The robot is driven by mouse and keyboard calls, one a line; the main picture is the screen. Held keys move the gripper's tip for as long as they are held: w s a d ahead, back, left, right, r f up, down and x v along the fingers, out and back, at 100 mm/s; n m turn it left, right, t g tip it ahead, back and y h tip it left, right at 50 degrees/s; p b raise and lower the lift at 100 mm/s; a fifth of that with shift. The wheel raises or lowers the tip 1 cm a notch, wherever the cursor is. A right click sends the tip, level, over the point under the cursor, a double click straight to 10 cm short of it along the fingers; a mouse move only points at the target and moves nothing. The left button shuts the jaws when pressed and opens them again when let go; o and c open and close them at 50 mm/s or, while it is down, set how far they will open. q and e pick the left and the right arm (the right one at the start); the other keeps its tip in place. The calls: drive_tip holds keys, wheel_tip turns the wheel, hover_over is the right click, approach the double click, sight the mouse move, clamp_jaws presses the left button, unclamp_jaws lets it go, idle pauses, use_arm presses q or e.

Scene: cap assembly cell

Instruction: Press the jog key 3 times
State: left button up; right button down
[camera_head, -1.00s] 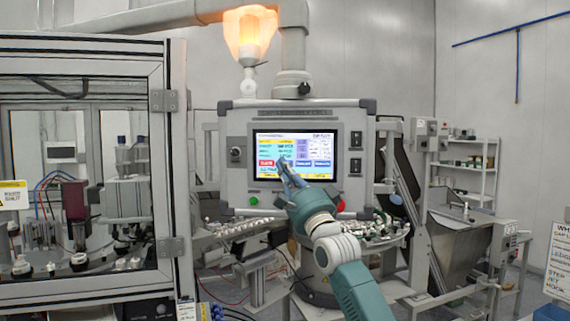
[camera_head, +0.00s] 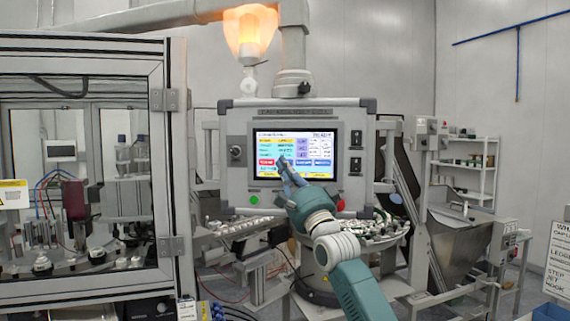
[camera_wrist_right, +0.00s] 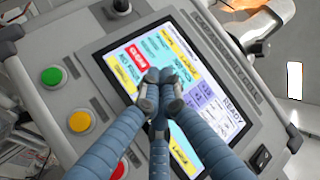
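The touch screen (camera_head: 319,148) on the grey operator panel is lit with yellow, cyan, red, lilac and blue fields; it also shows in the right wrist view (camera_wrist_right: 222,112). My right gripper (camera_head: 282,162) reaches up from below to the screen's lower middle. In the right wrist view its fingers (camera_wrist_right: 160,90) are drawn together, with nothing seen between them. They cover part of the screen; whether the tips touch it I cannot tell. Which field is the jog key I cannot make out. My left gripper is not in view.
The panel carries a green button (camera_wrist_right: 52,76), a yellow button (camera_wrist_right: 80,121) and a red button (camera_wrist_right: 120,170) beside the screen. Black switches (camera_head: 356,139) sit at its right. A glazed machine enclosure (camera_head: 168,200) stands left; a lit orange lamp (camera_head: 250,32) hangs above.

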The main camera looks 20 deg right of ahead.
drive_tip(key=shift+s+a, duration=0.25)
drive_tip(key=shift+s, duration=0.35)
drive_tip(key=s, duration=0.1)
drive_tip(key=s+a, duration=0.1)
drive_tip(key=s, duration=0.1)
drive_tip(key=s+a, duration=0.1)
drive_tip(key=shift+s, duration=0.25)
idle(4.3)
